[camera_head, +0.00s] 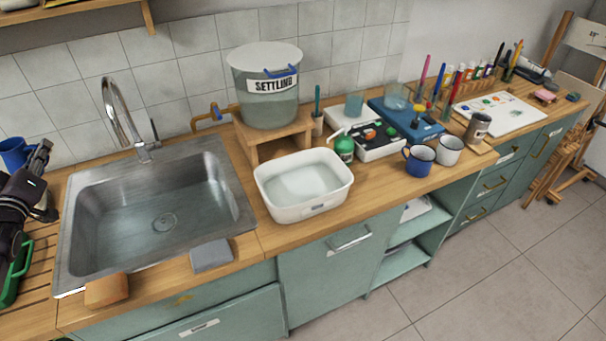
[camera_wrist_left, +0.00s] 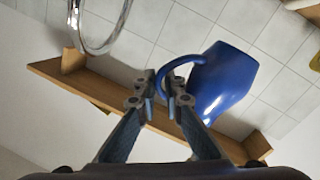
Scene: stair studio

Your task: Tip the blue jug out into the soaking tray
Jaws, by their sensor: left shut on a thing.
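The blue jug (camera_head: 14,153) is at the far left edge of the head view, partly cut off, beside my left gripper (camera_head: 45,150). In the left wrist view the blue jug (camera_wrist_left: 222,88) hangs at the fingertips, and my left gripper (camera_wrist_left: 162,84) is shut on its handle. The jug's inside does not show. The soaking tray (camera_head: 318,211) is a white rectangular basin on the counter, right of the sink, with clear liquid in it. The jug is well to the left of the tray, across the sink. My right gripper is not in view.
The steel sink (camera_head: 85,228) with its tall tap (camera_head: 118,115) lies between jug and tray. A settling bucket (camera_head: 268,95) stands on a wooden stand behind the tray. A green bottle (camera_head: 344,148) and a blue mug (camera_head: 418,161) stand right of it. A sponge (camera_head: 106,290) and grey block (camera_head: 211,255) lie in front.

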